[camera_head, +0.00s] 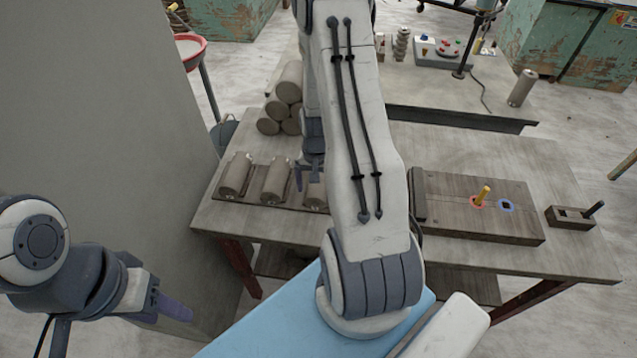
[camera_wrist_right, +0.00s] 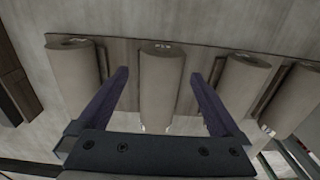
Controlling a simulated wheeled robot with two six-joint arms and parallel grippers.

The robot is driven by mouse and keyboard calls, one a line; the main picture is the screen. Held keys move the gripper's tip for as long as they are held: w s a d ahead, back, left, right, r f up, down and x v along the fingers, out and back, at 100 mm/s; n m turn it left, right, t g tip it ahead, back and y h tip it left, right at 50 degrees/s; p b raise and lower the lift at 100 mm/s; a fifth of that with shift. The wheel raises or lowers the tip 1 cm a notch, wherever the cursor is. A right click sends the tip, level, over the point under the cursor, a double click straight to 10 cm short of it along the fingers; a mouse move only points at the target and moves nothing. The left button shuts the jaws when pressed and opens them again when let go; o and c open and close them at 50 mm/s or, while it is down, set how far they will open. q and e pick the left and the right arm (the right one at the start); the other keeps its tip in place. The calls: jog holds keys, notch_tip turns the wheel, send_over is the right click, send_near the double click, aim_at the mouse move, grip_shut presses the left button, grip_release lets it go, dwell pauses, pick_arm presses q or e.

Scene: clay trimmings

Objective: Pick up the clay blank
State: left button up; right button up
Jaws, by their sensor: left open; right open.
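Several grey clay blanks, plain cylinders, lie side by side on a low board on the table; two at the left of the row show clearly, one (camera_head: 237,175) and its neighbour (camera_head: 277,180). A third (camera_head: 316,193) is partly hidden by my right arm. My right gripper (camera_head: 308,172) is open over this row. In the right wrist view its two fingers (camera_wrist_right: 160,74) stand on either side of one clay blank (camera_wrist_right: 161,95), with a gap to each side. Whether they are low enough to enclose it is unclear. My left gripper (camera_head: 168,308) is open and empty, left of the table.
A stack of cylinders (camera_head: 286,93) stands behind the row. A wooden block (camera_head: 470,213) with a yellow peg and coloured rings lies to the right, beside a small slotted box (camera_head: 566,218). In the right wrist view, neighbouring blanks (camera_wrist_right: 75,85) (camera_wrist_right: 240,88) flank the fingers closely.

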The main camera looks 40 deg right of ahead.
aim_at(316, 189)
jog(key=shift+w+f, duration=0.15)
jog(key=shift+f, duration=1.5)
grip_shut()
jog(key=shift+r, duration=0.15)
